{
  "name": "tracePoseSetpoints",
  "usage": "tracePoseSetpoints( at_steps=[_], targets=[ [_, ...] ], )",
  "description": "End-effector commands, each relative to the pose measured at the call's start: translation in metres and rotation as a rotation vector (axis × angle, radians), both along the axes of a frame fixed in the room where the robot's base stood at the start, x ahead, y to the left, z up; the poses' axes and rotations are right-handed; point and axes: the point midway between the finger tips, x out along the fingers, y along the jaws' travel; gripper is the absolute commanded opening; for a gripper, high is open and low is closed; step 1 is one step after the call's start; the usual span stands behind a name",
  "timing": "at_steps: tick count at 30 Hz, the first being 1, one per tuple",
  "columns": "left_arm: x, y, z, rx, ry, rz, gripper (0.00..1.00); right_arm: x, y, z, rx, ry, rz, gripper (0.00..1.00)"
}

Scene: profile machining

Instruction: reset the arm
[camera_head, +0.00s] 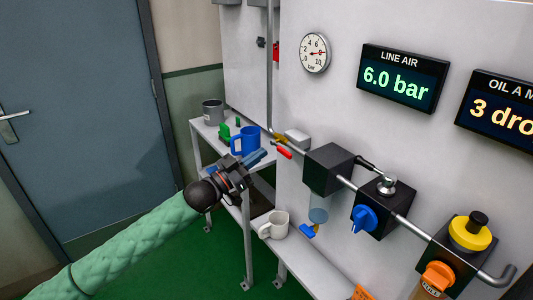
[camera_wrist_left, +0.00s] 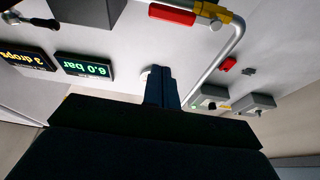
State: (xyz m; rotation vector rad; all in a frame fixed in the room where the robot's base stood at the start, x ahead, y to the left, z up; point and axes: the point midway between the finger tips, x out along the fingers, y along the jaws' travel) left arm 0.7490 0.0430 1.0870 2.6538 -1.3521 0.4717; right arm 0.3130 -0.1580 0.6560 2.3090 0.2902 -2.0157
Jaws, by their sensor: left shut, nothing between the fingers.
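My left arm comes in from the lower left in a green padded sleeve. My left gripper (camera_head: 260,156) is shut and empty, its blue fingers pointing up and right in front of the shelf. In the left wrist view the two dark fingers (camera_wrist_left: 162,76) lie together with nothing between them. The gripper overlaps the lower part of a blue mug (camera_head: 244,138) in the head view; I cannot tell the gap. The valve with a red handle (camera_head: 284,152) is just right of the fingertips. The red handle (camera_wrist_left: 172,14) also shows in the left wrist view. My right gripper is not in view.
A wall panel carries a gauge (camera_head: 315,53), a "6.0 bar" display (camera_head: 403,78) and a pipe with black units and a blue knob (camera_head: 364,218). A grey door (camera_head: 70,100) is at left. Green floor is clear.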

Motion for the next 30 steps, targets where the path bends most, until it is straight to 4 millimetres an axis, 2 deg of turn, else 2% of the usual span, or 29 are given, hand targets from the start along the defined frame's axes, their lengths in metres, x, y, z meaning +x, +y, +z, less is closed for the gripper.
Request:
tracePoseSetpoints(
  at_steps=[6,10,14,22,26,30],
  targets=[
    [-0.009,0.012,-0.007,0.001,0.001,0.0,0.0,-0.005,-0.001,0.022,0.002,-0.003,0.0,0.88],
    [-0.011,0.014,-0.007,0.014,-0.015,0.008,0.0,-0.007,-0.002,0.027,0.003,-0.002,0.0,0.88],
    [-0.002,0.016,-0.02,0.094,0.003,0.06,0.0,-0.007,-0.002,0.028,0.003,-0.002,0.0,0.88],
    [0.021,0.032,-0.071,0.439,0.093,0.259,0.0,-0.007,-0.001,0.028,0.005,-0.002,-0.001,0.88],
    [0.026,0.053,-0.077,0.609,0.126,0.37,0.0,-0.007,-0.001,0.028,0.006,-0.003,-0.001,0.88],
    [0.027,0.072,-0.066,0.749,0.163,0.487,0.0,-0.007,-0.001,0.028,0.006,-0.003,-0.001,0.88]
  ],
)
